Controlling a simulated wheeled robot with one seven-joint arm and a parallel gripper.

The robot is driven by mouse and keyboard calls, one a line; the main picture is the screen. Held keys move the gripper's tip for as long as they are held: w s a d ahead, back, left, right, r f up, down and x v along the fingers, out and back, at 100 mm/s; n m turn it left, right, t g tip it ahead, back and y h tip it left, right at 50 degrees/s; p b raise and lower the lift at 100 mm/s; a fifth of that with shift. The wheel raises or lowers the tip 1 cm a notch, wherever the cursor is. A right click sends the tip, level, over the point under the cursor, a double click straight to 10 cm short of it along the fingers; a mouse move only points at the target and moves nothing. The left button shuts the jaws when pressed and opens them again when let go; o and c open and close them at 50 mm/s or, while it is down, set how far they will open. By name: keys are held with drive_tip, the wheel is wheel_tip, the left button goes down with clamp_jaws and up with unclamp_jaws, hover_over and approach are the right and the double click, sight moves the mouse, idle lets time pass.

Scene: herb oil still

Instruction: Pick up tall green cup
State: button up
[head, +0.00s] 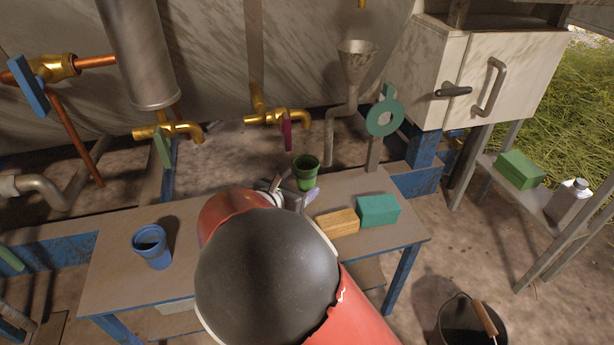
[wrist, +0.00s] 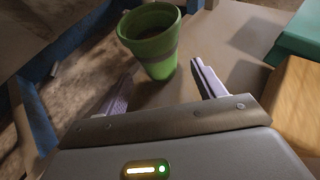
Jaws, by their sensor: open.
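The tall green cup (head: 306,170) stands upright near the back edge of the low table, and it also shows in the wrist view (wrist: 152,42) with a darker band round its middle. My gripper (wrist: 165,85) is open, and its two pale fingers point toward the cup. The cup's lower part appears at the mouth of the gap between the fingertips; I cannot tell whether they touch it. In the head view my arm hides most of the gripper (head: 296,192) and part of the table.
The table (head: 112,265) also bears a blue cup (head: 152,247) at left, and a wooden block (head: 338,222) and teal block (head: 378,210) right of my gripper. Brass taps (head: 278,117) and a funnel pipe (head: 355,65) stand behind. A bucket (head: 465,325) is on the floor at right.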

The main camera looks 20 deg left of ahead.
sight(301, 184)
drive_tip(key=x, duration=0.3)
drive_tip(key=shift+w+f, duration=0.1)
drive_tip(key=shift+w, duration=0.2)
drive_tip(key=shift+d, duration=0.1)
drive_tip(key=c, duration=1.2)
drive_tip(key=shift+o, duration=0.2)
drive_tip(key=shift+s, duration=0.1)
drive_tip(key=shift+s+r, duration=0.65)
drive_tip(key=shift+r, duration=0.15)
drive_tip(key=shift+c, duration=0.2)
drive_tip(key=p+v, duration=0.2)
drive_tip(key=v, duration=1.2)
drive_tip(key=shift+w+r+p, duration=0.2)
drive_tip(key=shift+r+p, duration=0.15)
drive_tip(key=shift+r, duration=0.1)
